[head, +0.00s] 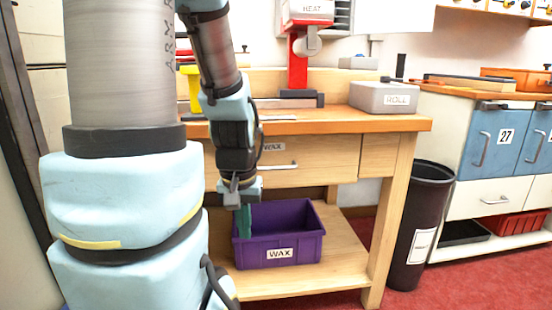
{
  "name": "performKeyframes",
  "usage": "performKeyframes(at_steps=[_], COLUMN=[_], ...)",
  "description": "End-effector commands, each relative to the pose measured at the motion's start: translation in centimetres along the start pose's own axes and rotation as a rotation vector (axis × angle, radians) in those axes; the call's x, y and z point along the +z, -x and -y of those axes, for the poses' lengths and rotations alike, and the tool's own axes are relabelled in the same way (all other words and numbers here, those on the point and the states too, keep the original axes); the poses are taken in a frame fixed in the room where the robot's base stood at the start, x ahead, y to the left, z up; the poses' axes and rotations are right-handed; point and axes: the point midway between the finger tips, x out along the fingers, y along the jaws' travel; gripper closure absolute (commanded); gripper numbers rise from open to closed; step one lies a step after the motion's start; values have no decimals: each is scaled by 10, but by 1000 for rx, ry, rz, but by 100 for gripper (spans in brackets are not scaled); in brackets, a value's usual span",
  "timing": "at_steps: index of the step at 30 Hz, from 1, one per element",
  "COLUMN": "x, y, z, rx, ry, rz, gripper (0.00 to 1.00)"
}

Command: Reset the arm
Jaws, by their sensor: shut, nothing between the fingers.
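My gripper (238,205) hangs pointing down in front of the wooden bench, at the left end of a purple bin labelled WAX (293,255). It is shut and small in the view. A narrow green piece (244,222) shows directly below it, at the bin's left side; I cannot tell whether it is part of the gripper or something in the bin. My arm comes down from the top of the view, bent at the wrist.
The bin stands on the bench's lower shelf (335,262), under a drawer labelled WAX (310,158). A grey ROLL box (384,97) and a red HEAT press (298,62) are on the bench top. A black waste bin (422,225) stands right of the bench; red floor lies beyond.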

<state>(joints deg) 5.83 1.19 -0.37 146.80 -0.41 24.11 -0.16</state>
Motion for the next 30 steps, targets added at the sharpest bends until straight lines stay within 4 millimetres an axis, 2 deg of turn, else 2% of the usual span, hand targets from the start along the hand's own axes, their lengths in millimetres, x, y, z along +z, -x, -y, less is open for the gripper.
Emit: performKeyframes(at_steps=[1, 21, 27, 30], x=[-4, -33, -41, -44], y=[25, 234, 290, 309], z=[0, -1, -1, -1], rx=[0, -1, -1, -1], ry=[0, 0, 0, 0], rz=[0, -1, -1, -1], gripper=[100, 100, 100, 100])
